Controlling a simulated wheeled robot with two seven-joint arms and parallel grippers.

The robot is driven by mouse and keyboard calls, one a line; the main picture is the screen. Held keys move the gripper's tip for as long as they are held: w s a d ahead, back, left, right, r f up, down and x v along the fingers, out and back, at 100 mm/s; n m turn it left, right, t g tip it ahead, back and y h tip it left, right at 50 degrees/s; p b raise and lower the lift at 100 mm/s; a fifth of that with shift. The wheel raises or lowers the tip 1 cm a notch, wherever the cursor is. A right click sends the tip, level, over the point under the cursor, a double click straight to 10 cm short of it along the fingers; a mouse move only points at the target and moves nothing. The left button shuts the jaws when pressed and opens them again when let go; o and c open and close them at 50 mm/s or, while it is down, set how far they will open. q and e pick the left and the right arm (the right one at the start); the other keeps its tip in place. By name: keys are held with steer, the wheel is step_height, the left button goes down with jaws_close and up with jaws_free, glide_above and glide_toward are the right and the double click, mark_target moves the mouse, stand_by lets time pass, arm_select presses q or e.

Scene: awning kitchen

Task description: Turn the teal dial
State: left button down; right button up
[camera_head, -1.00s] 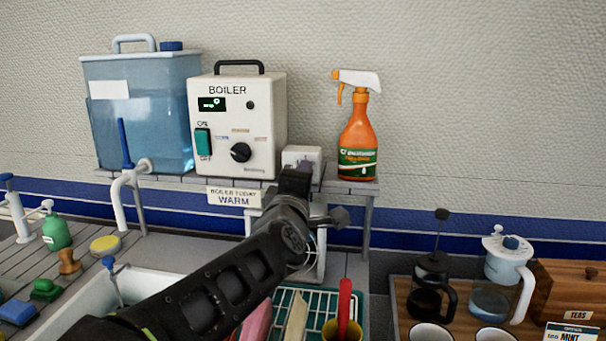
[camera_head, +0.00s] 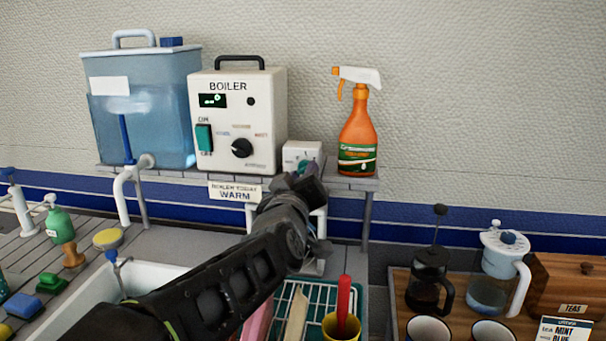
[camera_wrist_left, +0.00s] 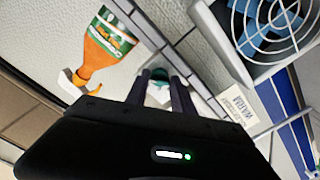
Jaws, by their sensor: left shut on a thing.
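A small white box (camera_head: 301,149) stands on the shelf between the boiler and the spray bottle. The teal dial (camera_wrist_left: 157,73) is on it and shows between my fingers in the left wrist view; in the head view it is mostly hidden by the gripper. My left gripper (camera_head: 309,169) reaches up to the front of the box, its fingers shut around the dial. The left wrist view also shows both dark fingers (camera_wrist_left: 162,80), one on each side of the dial. My right gripper is in neither view.
The boiler (camera_head: 237,115) stands left of the box, with a black knob and a teal switch. An orange spray bottle (camera_head: 358,130) stands close on the right. A "WARM" sign (camera_head: 234,192) hangs at the shelf edge. A dish rack (camera_head: 285,305) lies below my arm.

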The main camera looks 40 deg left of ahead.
arm_select(q)
steer(key=shift+m, duration=0.4)
steer(key=c, duration=1.1)
jaws_free()
